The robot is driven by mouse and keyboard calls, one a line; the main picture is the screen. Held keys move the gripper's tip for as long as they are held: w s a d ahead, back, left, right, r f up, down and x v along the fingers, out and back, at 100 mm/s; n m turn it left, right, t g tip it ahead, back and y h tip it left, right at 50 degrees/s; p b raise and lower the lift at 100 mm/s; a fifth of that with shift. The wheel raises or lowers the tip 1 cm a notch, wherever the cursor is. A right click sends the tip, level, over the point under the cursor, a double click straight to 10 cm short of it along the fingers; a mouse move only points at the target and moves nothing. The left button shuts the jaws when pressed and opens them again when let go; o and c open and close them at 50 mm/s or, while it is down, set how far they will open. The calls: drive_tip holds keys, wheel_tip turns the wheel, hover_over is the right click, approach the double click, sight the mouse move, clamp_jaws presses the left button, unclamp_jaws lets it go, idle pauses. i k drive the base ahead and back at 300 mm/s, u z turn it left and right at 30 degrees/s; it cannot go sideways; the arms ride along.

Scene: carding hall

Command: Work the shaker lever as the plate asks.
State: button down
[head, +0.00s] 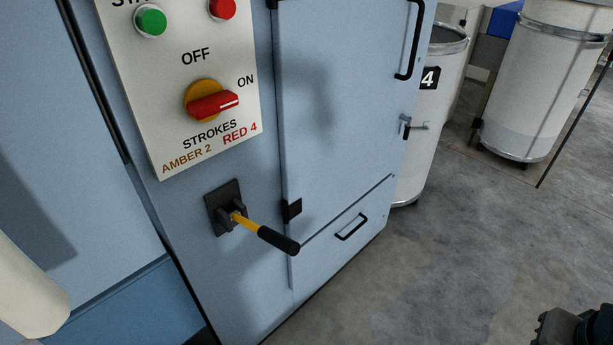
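The shaker lever (264,232) has a yellow shaft and a black grip. It sticks out of a dark slotted mount (222,206) on the pale blue machine front, slanting down to the right. Above it, the white plate (165,95) reads "STROKES", "AMBER 2" and "RED 4". A red rotary handle (213,106) on an amber disc points towards "ON", with "OFF" above it. A dark mechanical piece (568,328), cut off at the bottom right, may be my gripper. Its fingers cannot be made out, and nothing touches the lever.
A green button (151,21) and a red button (222,8) sit at the plate's top. A blue door (345,90) with black handles and a latch (405,125) is right of the lever. White drums, one marked 4 (428,78), stand beyond. The grey floor (450,260) in front is largely clear.

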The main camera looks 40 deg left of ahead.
sight(291, 247)
drive_tip(key=u, duration=0.7)
drive_tip(key=i, duration=1)
drive_tip(key=u, duration=1.3)
drive_tip(key=i, duration=0.3)
drive_tip(key=u, duration=0.3)
